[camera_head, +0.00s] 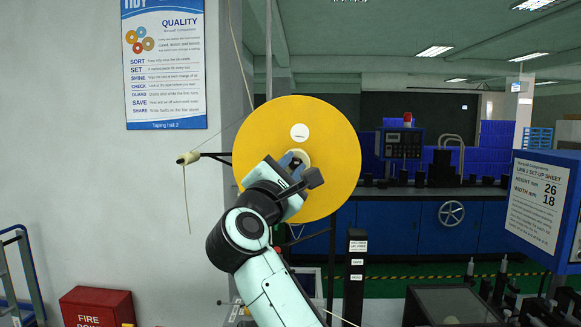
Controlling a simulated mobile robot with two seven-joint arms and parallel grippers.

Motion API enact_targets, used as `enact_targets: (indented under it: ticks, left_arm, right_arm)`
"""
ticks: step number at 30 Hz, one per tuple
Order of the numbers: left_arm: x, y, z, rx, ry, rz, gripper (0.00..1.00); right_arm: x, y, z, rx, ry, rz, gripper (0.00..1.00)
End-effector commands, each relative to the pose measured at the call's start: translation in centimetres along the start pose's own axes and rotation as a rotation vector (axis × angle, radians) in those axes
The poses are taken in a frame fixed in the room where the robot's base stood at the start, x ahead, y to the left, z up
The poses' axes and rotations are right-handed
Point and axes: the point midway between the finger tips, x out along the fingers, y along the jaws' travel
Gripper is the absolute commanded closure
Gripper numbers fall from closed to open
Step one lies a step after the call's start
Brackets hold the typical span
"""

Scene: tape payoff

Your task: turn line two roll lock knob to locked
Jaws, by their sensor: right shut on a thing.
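A large yellow round roll face (335,130) stands upright in the middle of the view, with a round white label above its centre. My right gripper (298,162) is at the centre of this face, shut on the roll lock knob there. The gripper covers most of the knob, so its pointing direction and lock marks cannot be read. A small cream part of the hub shows just behind the fingers. My right arm comes up from below and hides the lower left of the roll face. My left gripper is not in view.
A thin bracket with a cream roller (187,158) sticks out left of the roll, with a strand hanging from it. A black labelled post (355,275) stands below right. The line 2 set-up sheet (539,200) is at the right. A red fire box (97,307) is lower left.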

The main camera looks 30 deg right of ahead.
Motion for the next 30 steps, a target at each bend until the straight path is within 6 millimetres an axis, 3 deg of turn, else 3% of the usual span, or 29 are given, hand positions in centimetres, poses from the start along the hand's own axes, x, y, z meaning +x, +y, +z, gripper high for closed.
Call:
enact_targets:
  ticks: [9, 10, 12, 23, 30]
  left_arm:
    - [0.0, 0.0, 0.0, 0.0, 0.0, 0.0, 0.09]
    - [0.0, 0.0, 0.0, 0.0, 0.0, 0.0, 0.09]
    - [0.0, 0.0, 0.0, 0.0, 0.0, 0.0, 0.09]
    - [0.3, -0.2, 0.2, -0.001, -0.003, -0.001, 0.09]
    - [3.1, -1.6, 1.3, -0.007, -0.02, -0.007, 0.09]
  right_arm:
    - [0.0, 0.1, 0.3, 0.003, -0.005, 0.005, 1.0]
    - [0.0, 0.1, 0.3, 0.003, -0.005, 0.005, 0.72]
    - [0.0, 0.1, 0.3, 0.003, -0.004, 0.004, 0.53]
    - [-0.5, 0.0, 0.0, 0.001, 0.0, 0.003, 0.53]
    - [-4.7, -0.2, -0.4, 0.002, 0.003, 0.006, 0.53]
